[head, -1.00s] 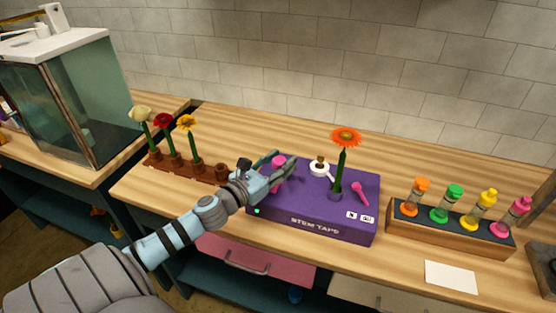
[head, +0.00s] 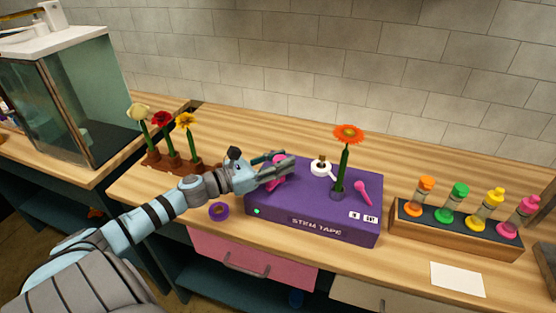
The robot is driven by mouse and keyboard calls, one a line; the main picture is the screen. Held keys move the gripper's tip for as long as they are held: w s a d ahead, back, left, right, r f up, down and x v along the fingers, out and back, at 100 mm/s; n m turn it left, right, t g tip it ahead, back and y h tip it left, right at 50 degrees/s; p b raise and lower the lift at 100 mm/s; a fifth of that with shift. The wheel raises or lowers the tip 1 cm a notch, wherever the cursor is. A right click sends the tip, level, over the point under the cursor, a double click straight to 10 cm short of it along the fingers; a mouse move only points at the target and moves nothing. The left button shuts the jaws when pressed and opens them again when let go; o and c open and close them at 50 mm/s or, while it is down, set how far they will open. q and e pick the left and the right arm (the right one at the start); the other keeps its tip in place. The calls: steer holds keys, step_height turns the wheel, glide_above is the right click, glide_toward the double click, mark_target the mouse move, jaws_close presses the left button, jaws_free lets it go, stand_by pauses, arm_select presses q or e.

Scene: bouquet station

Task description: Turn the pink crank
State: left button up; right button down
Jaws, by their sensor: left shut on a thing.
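The purple stem tape machine (head: 300,221) sits on the wooden counter. A pink crank part (head: 279,184) stands on its left side, mostly hidden by my left gripper (head: 284,168). My left gripper is shut on this pink part, coming in from the left. A second pink lever (head: 362,192) with a round end lies on the machine's right side, clear of the gripper. An orange flower (head: 348,134) stands upright in the machine's holder, between the two pink parts. My right gripper is not in view.
A white spool-like part (head: 321,169) sits on the machine top. A purple tape ring (head: 219,211) lies left of the machine. A brown flower rack (head: 152,162) stands further left, a bottle rack (head: 455,238) right. A white card (head: 457,279) lies in front.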

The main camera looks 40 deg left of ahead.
arm_select(q)
steer(key=m+g+h+b, duration=0.2)
steer(key=h+b, duration=0.1)
steer(key=m+g+h+b, duration=0.2)
steer(key=h+b, duration=0.1)
steer(key=b, duration=0.1)
steer(key=shift+w+m, duration=0.1)
steer(key=shift+m, duration=0.3)
steer(key=shift+m+g+h+b, duration=0.5)
steer(key=shift+g+h+b, duration=0.1)
steer(key=shift+g+b, duration=0.2)
steer(key=shift+d, duration=0.1)
steer(key=o, duration=1.1)
steer(key=shift+o, duration=0.2)
steer(key=shift+a, duration=0.2)
steer(key=v, duration=1.2)
